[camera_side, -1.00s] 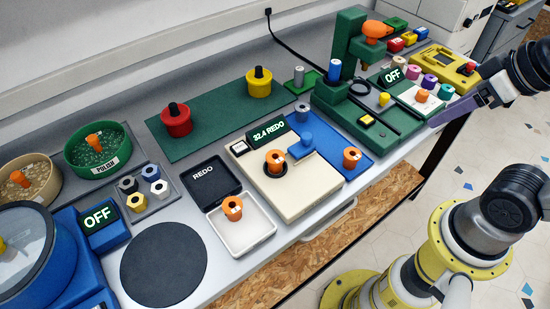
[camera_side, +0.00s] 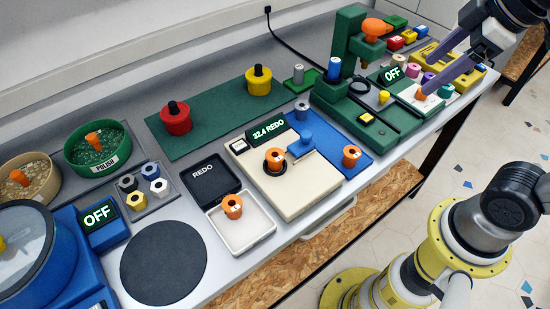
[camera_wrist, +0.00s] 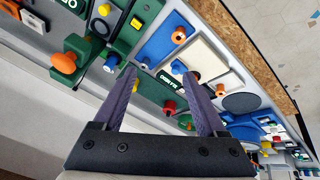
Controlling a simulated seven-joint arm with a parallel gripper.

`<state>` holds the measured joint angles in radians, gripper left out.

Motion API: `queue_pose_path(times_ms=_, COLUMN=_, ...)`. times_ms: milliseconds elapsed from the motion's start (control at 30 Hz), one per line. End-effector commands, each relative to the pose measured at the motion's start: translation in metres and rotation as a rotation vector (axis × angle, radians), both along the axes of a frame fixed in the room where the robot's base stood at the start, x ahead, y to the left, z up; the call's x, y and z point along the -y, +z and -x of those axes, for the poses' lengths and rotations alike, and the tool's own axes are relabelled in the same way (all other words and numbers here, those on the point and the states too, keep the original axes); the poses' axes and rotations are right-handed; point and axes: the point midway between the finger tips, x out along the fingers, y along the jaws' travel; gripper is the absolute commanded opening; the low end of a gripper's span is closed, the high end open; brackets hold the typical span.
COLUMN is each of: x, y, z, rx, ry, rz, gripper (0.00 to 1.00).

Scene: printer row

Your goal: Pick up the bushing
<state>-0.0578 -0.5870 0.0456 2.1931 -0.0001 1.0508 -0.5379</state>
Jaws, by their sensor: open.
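Several orange bushings stand upright on the bench. One (camera_side: 232,206) is in the white tray beside the REDO lid, one (camera_side: 274,160) on the cream gauge reading "32.4 REDO", one (camera_side: 351,157) on the blue plate. Another orange piece (camera_side: 420,95) is on the white tray at the right, close to a fingertip in the picture. My gripper (camera_side: 427,77) is open and empty, its purple fingers over the bench's right end. In the wrist view my gripper (camera_wrist: 160,74) has its fingers spread, and the blue plate's bushing (camera_wrist: 179,36) shows beyond them.
The green press (camera_side: 350,50) stands tall beside my gripper. Red (camera_side: 175,120) and yellow (camera_side: 259,82) knobbed cylinders stand on the green mat. A round dark pad (camera_side: 163,263) is bare. Bowls and a blue machine (camera_side: 90,262) fill the left end.

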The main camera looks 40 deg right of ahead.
Motion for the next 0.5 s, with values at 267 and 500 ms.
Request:
queue_pose_path(times_ms=267, x=-0.059, y=0.015, z=-0.093, rx=-0.14, ry=0.493, rz=0.143, gripper=0.74)
queue_pose_path(times_ms=500, x=-0.14, y=-0.024, z=-0.156, rx=-0.27, ry=0.824, rz=0.212, gripper=0.74)
